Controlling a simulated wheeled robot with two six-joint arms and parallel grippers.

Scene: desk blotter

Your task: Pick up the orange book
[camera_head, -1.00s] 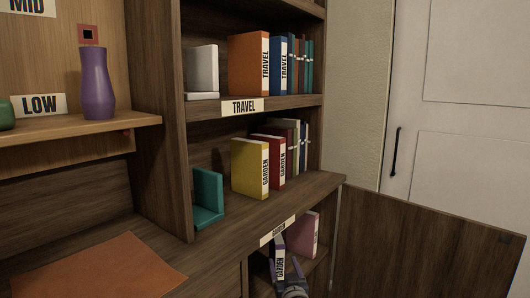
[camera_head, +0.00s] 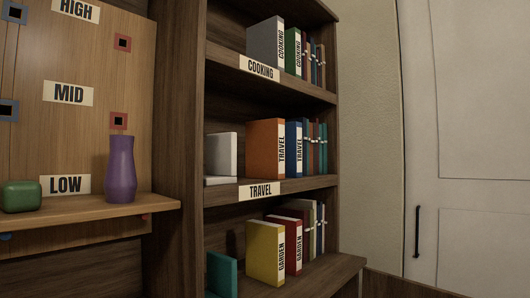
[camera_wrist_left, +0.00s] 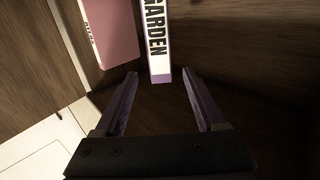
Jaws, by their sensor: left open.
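The orange book (camera_head: 266,148) stands upright on the middle shelf, its white spine label reading TRAVEL. A blue TRAVEL book (camera_head: 293,148) stands directly to its right, and a white bookend (camera_head: 221,154) is to its left. No gripper shows in the head view. In the left wrist view my left gripper (camera_wrist_left: 160,88) is open, its two fingers apart. A purple book with a GARDEN label (camera_wrist_left: 157,45) is just beyond the fingertips, roughly between them. A pink book (camera_wrist_left: 110,30) is beside it to the left. My right gripper is in neither view.
Above is the COOKING shelf with grey (camera_head: 265,45) and green books. Below, yellow (camera_head: 265,252) and red GARDEN books stand beside a teal bookend (camera_head: 221,274). A purple vase (camera_head: 120,170) and green object (camera_head: 22,196) sit on the LOW ledge at left.

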